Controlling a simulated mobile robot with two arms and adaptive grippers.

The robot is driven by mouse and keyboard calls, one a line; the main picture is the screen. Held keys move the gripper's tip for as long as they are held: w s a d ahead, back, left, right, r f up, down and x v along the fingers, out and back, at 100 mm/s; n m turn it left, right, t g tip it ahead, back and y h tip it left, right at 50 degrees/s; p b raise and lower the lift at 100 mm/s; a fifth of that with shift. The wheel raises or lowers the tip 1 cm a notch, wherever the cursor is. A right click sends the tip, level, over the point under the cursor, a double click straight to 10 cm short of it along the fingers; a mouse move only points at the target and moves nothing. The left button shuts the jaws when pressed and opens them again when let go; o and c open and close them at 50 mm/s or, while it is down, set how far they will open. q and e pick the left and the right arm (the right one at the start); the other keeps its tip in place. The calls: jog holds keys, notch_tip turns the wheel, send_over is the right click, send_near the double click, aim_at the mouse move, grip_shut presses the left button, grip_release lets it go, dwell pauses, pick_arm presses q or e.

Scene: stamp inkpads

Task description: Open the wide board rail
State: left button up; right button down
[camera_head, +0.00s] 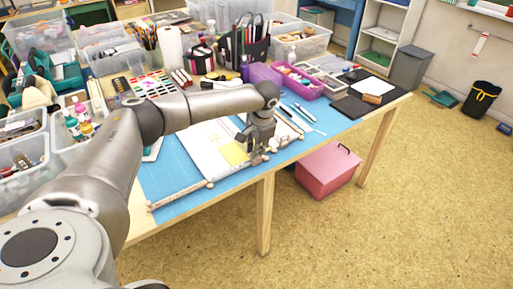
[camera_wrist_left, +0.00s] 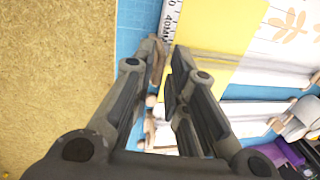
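My left gripper (camera_head: 256,156) points down at the right part of the board, close to the front edge. The left fingertips (camera_wrist_left: 167,48) are a little apart beside a small wooden piece; contact cannot be made out. My right gripper is not in view.
Pens lie right of the gripper. A purple tray (camera_head: 298,84) and a black sheet (camera_head: 352,107) are further right. Clear bins and paint bottles (camera_head: 73,125) crowd the left. A pink box (camera_head: 328,171) stands on the floor under the table.

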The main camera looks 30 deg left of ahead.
pick_arm(q)
grip_shut()
jog(key=shift+r, duration=0.15)
